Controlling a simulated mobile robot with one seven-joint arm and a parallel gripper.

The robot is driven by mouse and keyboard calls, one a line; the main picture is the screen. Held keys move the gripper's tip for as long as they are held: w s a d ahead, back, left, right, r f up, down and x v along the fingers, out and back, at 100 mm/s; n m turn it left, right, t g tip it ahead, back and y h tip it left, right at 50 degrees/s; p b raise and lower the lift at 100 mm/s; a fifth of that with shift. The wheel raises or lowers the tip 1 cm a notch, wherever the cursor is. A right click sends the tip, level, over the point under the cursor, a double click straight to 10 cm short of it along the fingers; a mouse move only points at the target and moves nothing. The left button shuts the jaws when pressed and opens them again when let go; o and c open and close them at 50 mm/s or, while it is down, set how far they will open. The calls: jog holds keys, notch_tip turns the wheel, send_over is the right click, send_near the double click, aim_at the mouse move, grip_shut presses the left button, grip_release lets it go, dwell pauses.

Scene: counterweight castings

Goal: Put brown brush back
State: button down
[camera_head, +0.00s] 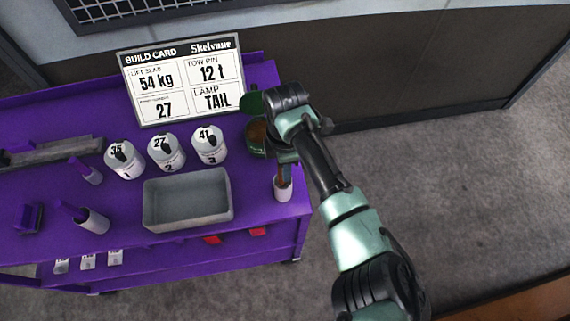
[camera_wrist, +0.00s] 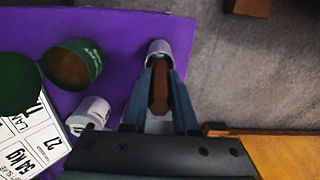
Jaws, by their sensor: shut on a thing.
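The brown brush (camera_wrist: 160,88) is between the fingers of my gripper (camera_wrist: 160,98) in the wrist view. My gripper is shut on its brown handle. The far end of the brush meets the mouth of a pale grey cup (camera_wrist: 160,48) and seems to be in it; how deep it sits is hidden. In the head view the cup (camera_head: 283,190) stands at the right end of the purple cart, with a bit of the brown handle (camera_head: 282,174) above it. My gripper (camera_head: 284,158) is right over the cup, partly hidden by my wrist.
A green tin (camera_wrist: 76,66) with brown contents and a raised lid stands beside the cup. Several white numbered canisters (camera_head: 166,152), a grey tray (camera_head: 155,208) and a build card (camera_head: 150,115) are on the purple cart (camera_head: 130,256). Floor is open to the right.

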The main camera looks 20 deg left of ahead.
jog(key=shift+f+b, duration=0.5)
jog(key=shift+f, duration=0.2)
jog(key=c, duration=0.6)
grip_release()
notch_tip(320, 180, up, 13)
jog(key=b, duration=0.2)
jog(key=shift+b, duration=0.4)
